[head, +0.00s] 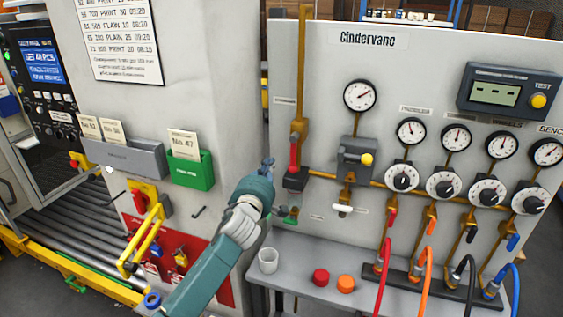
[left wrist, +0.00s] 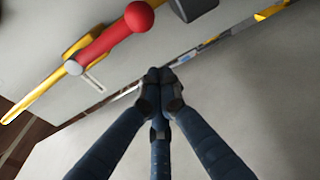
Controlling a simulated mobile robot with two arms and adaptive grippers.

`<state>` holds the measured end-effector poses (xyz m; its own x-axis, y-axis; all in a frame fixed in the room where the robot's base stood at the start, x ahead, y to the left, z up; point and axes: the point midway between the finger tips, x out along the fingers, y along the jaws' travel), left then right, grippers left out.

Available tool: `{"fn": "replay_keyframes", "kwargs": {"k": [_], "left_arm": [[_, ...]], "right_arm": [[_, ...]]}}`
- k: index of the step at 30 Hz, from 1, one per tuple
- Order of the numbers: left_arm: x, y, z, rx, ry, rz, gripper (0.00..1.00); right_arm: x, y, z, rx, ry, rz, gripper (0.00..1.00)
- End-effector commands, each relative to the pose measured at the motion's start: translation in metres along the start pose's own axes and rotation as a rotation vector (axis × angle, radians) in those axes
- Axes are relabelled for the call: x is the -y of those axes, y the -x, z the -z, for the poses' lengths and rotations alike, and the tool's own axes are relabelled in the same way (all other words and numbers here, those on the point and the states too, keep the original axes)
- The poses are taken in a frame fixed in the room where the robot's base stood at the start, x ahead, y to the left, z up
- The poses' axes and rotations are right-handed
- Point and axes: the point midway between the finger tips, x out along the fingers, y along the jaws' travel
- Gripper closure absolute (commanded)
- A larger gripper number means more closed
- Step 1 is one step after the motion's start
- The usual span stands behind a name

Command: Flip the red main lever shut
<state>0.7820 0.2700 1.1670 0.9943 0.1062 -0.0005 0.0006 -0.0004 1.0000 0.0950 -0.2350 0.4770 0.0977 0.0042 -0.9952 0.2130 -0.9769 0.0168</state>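The red main lever (head: 294,153) is on the vertical yellow pipe (head: 302,70) at the left side of the Cindervane panel. In the head view it lies roughly in line with the pipe. In the left wrist view the lever (left wrist: 110,38) shows as a red bar with a round knob, alongside the yellow pipe (left wrist: 50,80). My left gripper (head: 267,165) is just left of and slightly below the lever in the head view. In the left wrist view its fingertips (left wrist: 160,78) meet with nothing between them, apart from the lever. My right gripper is not in view.
A dark block (head: 295,179) sits below the lever. A grey valve box (head: 355,160), gauges and dials are to the right. A shelf (head: 310,280) below holds a white cup (head: 268,261) and red and orange caps. A green bin (head: 191,171) is on the left.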

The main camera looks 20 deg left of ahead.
Motion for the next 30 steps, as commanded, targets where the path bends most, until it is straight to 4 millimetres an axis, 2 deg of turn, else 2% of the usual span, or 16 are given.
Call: {"fn": "replay_keyframes", "kwargs": {"k": [4,6,13,25,30], "left_arm": [[-0.003,-0.023,0.0,-0.001,-0.002,0.0,1.0],[-0.003,-0.016,-0.016,0.005,0.001,0.002,1.0],[-0.001,-0.008,-0.036,0.001,0.0,0.002,1.0],[0.001,-0.007,-0.038,0.0,0.001,0.001,1.0],[0.003,-0.011,-0.039,0.0,0.02,0.003,1.0]], "right_arm": [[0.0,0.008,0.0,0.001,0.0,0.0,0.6],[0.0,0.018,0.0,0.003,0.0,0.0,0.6],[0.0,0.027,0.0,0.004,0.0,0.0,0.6],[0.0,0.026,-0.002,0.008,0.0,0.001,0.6],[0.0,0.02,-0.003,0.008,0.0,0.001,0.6]]}}
